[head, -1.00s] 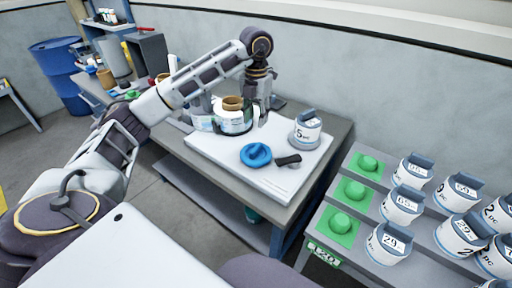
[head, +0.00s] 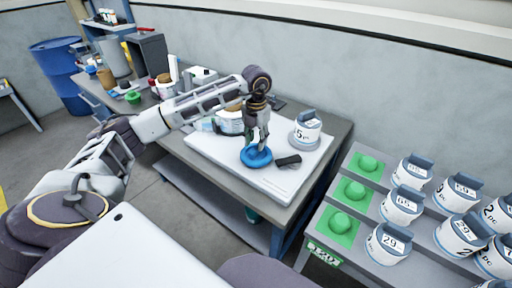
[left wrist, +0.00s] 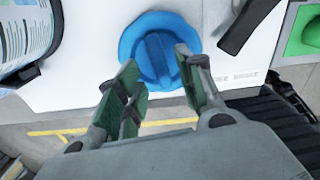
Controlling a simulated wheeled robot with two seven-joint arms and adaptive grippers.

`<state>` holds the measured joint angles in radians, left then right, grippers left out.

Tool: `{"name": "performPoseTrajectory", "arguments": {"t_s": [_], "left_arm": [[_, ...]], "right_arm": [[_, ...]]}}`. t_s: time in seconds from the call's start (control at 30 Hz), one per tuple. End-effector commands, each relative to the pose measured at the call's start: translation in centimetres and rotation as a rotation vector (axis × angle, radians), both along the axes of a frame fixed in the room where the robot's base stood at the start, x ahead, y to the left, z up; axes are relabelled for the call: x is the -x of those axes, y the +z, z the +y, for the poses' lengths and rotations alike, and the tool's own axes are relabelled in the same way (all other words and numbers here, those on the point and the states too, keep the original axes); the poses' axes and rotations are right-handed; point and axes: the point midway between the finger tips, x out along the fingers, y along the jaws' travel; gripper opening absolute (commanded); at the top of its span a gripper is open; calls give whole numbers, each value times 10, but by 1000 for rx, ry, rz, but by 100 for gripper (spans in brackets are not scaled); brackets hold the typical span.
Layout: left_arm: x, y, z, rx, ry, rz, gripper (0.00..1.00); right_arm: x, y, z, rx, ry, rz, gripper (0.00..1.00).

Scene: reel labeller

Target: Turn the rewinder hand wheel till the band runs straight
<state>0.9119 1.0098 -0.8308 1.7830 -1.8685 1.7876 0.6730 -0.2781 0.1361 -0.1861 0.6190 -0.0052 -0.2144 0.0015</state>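The blue hand wheel (head: 256,157) sits on the front of the white machine plate (head: 270,181) on the bench. It also shows in the left wrist view (left wrist: 155,50), with a raised grip bar across its middle. My left gripper (head: 258,143) is just above the wheel, fingers pointing down. In the left wrist view my left gripper (left wrist: 160,75) has its fingers apart, one on each side of the lower part of the wheel, with nothing between the pads. Contact with the wheel cannot be told. The band is largely hidden behind my left arm. My right gripper is not in view.
A dark lever (head: 288,161) lies just right of the wheel. A labelled white reel (head: 306,130) stands at the plate's right. A side rack with green pads (head: 341,222) and several labelled pots stands at the right. Bottles and boxes crowd the bench's far left.

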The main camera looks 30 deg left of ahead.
Motion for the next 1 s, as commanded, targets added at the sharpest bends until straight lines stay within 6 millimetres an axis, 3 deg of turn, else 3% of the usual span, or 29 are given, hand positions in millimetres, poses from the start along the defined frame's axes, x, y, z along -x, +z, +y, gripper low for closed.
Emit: {"name": "performPoseTrajectory", "arguments": {"t_s": [0.3, 0.73, 1.0], "left_arm": [[0, -32, 0, 0, 1, 1, 38], [0, -38, 0, -1, 0, 0, 38], [0, -38, 0, -1, 0, 0, 4]], "right_arm": [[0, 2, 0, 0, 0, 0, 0], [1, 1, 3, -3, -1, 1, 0], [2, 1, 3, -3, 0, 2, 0]]}}
